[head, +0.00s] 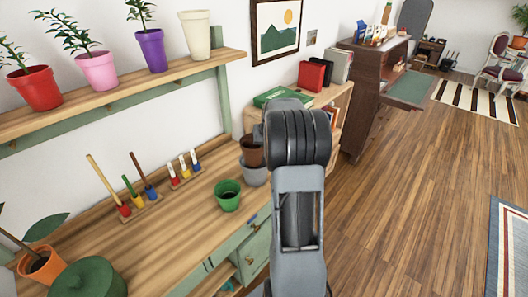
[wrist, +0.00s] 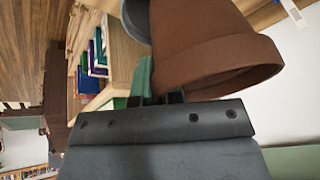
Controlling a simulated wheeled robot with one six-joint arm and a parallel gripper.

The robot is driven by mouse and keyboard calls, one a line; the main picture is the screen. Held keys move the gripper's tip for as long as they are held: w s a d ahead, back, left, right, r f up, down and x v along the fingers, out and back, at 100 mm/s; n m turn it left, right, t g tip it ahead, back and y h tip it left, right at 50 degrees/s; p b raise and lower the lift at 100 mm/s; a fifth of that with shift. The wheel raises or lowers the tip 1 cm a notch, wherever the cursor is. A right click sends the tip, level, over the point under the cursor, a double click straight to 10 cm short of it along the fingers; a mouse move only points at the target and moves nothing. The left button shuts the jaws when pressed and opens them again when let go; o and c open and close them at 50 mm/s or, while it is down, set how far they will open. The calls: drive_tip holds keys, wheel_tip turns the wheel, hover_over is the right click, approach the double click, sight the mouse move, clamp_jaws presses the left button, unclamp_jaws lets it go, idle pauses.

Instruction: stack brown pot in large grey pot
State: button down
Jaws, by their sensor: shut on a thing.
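The brown pot (head: 251,152) is right above the large grey pot (head: 255,174) at the far right end of the workbench. Its lower part overlaps the grey pot's rim in the head view; I cannot tell whether it is inside or just over it. My gripper (wrist: 158,97) is shut on the brown pot's rim, and the brown pot fills the upper right of the wrist view (wrist: 205,50). A bit of the grey pot (wrist: 136,18) shows beyond the brown pot's narrow end. My arm hides part of both pots in the head view.
A green pot (head: 228,195) stands just in front of the grey pot. Peg toys (head: 139,205), an orange potted plant (head: 42,264) and a dark green round object (head: 88,279) are on the bench. A shelf (head: 120,98) with several pots hangs above. A bookcase (head: 343,100) stands behind.

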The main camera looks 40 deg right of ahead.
wheel_tip(320, 180, down, 6)
drive_tip(key=w+d, duration=0.2)
drive_tip(key=shift+f+p, duration=0.25)
drive_tip(key=shift+p, duration=0.05)
drive_tip(key=shift+f, duration=0.1)
drive_tip(key=shift+f+b, duration=0.5)
drive_tip(key=shift+b, duration=0.15)
drive_tip(key=c, duration=1.5)
unclamp_jaws()
